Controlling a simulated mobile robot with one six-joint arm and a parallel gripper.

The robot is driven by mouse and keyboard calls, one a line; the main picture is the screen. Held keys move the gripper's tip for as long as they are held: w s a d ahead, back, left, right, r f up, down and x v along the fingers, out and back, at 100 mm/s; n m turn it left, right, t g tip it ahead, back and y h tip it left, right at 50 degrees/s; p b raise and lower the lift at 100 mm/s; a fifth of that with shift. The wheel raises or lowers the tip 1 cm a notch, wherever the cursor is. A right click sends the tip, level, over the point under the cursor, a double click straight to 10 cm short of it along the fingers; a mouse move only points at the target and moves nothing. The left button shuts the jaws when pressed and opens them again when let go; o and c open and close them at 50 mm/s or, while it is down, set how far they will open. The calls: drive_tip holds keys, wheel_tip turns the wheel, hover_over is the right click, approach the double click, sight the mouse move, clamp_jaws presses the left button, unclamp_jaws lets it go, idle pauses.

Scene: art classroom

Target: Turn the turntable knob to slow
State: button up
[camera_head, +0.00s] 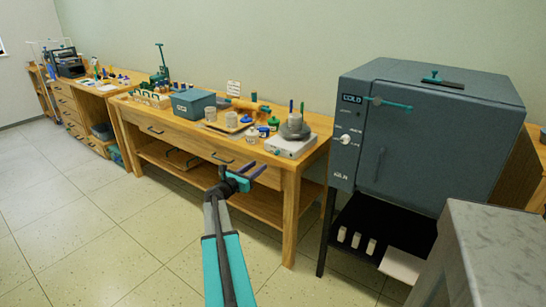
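The turntable (291,147) is a white box with a grey round top, at the right front end of the wooden bench. A grey lump with upright sticks sits on it. A small teal knob (277,152) shows on its front left side; its pointer and markings are too small to read. My gripper (260,166) is in front of the bench, to the left of and a little below the knob. Its two purple fingers are apart, pointing to the upper right, with nothing seen between them. It looks clear of the turntable.
The wooden bench (291,186) holds a blue-grey box (193,103), jars and tools left of the turntable. A large grey kiln (430,140) reading COLD stands close on the right. A grey stone-topped block (500,250) fills the lower right. The tiled floor at left is clear.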

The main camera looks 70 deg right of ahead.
sight(276, 154)
drive_tip(key=shift+p+x, duration=0.55)
drive_tip(key=shift+x, duration=5.85)
drive_tip(key=shift+c, duration=0.2)
clamp_jaws()
